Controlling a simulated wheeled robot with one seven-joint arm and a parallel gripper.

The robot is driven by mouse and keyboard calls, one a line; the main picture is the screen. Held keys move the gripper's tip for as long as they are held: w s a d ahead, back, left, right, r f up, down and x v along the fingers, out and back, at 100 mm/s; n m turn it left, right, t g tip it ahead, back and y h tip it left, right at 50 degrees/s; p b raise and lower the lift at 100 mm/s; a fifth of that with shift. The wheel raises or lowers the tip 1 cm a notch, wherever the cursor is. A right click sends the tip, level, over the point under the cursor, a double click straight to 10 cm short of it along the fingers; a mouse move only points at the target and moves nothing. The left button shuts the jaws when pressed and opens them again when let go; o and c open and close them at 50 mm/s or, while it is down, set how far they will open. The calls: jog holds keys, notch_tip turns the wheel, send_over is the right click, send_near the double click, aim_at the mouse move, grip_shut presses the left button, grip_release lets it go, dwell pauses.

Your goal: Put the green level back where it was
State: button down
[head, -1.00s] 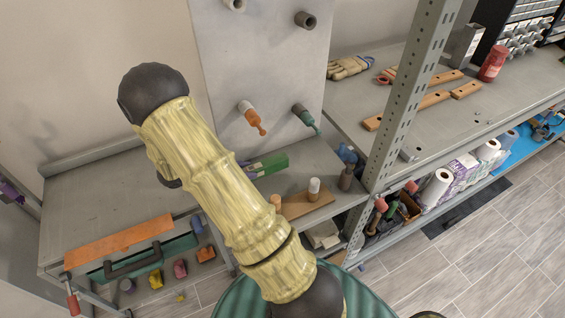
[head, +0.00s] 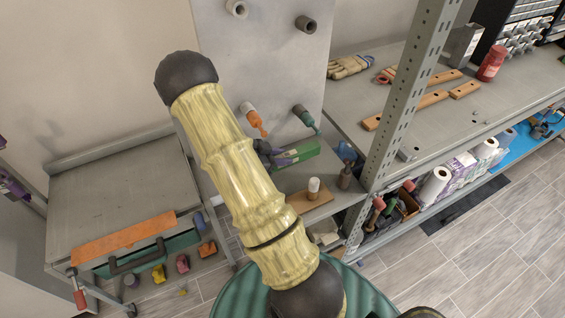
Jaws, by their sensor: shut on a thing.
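The green level (head: 303,150) is a short-looking green bar at the middle of the head view, in front of the grey upright panel. My gripper (head: 283,157), dark with purple parts, is shut on its left end. My arm hides part of the gripper and may hide more of the level. The level appears above the grey shelf below the panel. I cannot tell whether it touches anything there.
The grey panel (head: 262,62) carries pegs, with an orange-handled tool (head: 254,120) and a green-handled tool (head: 306,119) close behind the level. A wooden block with a white-topped peg (head: 313,188) stands below. A perforated rack post (head: 407,100) rises at right.

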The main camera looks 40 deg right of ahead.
jog(key=shift+s+d+f+p, duration=0.1)
jog(key=shift+f+p, duration=0.1)
jog(key=shift+f, duration=0.4)
jog(key=shift+w+d+f+p, duration=0.1)
jog(key=shift+f+p, duration=0.15)
jog(key=shift+f, duration=0.3)
jog(key=shift+s+d+f+p, duration=0.1)
jog(key=shift+f+p, duration=0.1)
jog(key=shift+f, duration=0.4)
jog(key=c, duration=1.1)
grip_release()
jog(key=shift+f, duration=0.15)
jog(key=shift+a+r, duration=0.1)
jog(key=shift+r, duration=0.1)
jog(key=b+v, duration=0.2)
jog(key=v, duration=1)
jog(key=shift+b, duration=0.35)
